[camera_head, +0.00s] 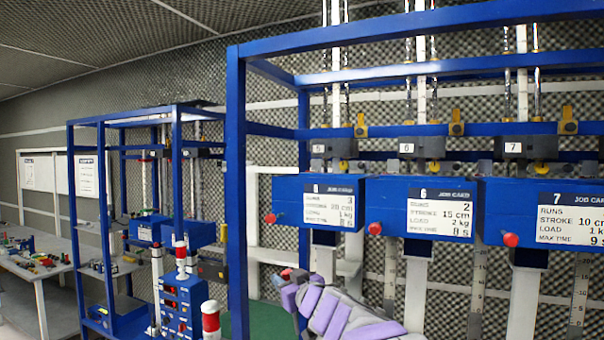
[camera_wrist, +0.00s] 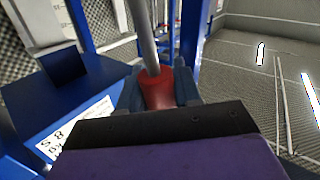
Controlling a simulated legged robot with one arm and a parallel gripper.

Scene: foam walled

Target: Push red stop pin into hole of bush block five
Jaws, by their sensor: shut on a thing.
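In the wrist view my gripper (camera_wrist: 158,92) is shut on the red stop pin (camera_wrist: 158,88), with a dark jaw on each side. A grey rod extends up from the red part; whether it is the pin's own shank is unclear. In the head view a small red part (camera_head: 285,272) shows by the end of my purple and grey arm, at the blue post; my jaws are not clear there. Bush block five (camera_head: 318,147) appears to be the dark block marked 5, high on the rail at the left of the near rack. Its hole is not visible.
Three blue job-card boxes (camera_head: 290,203) with red knobs (camera_head: 375,228) hang below the rail. The front blue post (camera_head: 237,200) stands close to my arm. Farther left are another blue rack (camera_head: 88,125), red-and-white posts (camera_head: 211,322) and a cluttered table (camera_head: 30,265).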

